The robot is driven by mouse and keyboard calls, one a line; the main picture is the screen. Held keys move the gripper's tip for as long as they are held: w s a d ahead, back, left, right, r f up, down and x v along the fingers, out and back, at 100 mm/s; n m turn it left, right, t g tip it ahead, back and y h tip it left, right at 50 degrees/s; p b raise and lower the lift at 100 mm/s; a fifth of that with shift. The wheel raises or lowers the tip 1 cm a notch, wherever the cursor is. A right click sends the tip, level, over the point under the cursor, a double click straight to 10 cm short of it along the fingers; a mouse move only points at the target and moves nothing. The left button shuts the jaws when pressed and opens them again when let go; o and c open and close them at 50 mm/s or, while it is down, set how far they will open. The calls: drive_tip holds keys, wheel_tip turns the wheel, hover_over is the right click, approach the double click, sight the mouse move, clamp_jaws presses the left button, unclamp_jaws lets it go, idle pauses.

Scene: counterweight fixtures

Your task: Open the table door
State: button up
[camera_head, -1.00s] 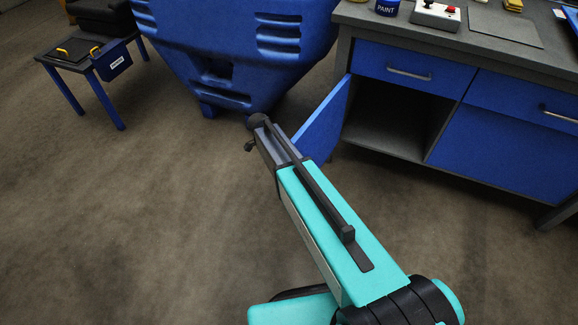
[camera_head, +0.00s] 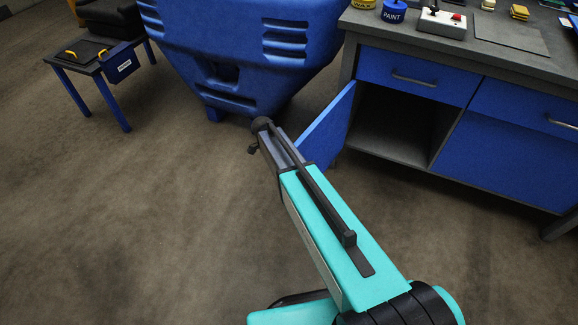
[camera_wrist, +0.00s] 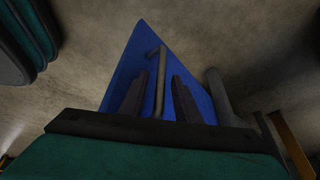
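The blue table door (camera_head: 325,130) stands swung out from the left side of the workbench's lower compartment. The dark inside of that compartment (camera_head: 390,120) is visible. My arm covers part of the door in the head view. In the wrist view the door (camera_wrist: 137,62) fills the middle, with its grey bar handle (camera_wrist: 160,75) running along it. My gripper (camera_wrist: 160,76) has its two dark fingers spread apart, one on each side of the handle. Gaps show between handle and fingers. The fingers cannot be made out in the head view.
A large blue hopper-like body (camera_head: 235,50) stands close behind the door. A small table (camera_head: 88,62) stands far left. Floor at left is clear.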

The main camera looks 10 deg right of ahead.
drive_tip(key=shift+r, duration=0.15)
drive_tip(key=v, duration=1.3)
drive_tip(key=shift+a+r, duration=0.2)
drive_tip(key=shift+s, duration=0.1)
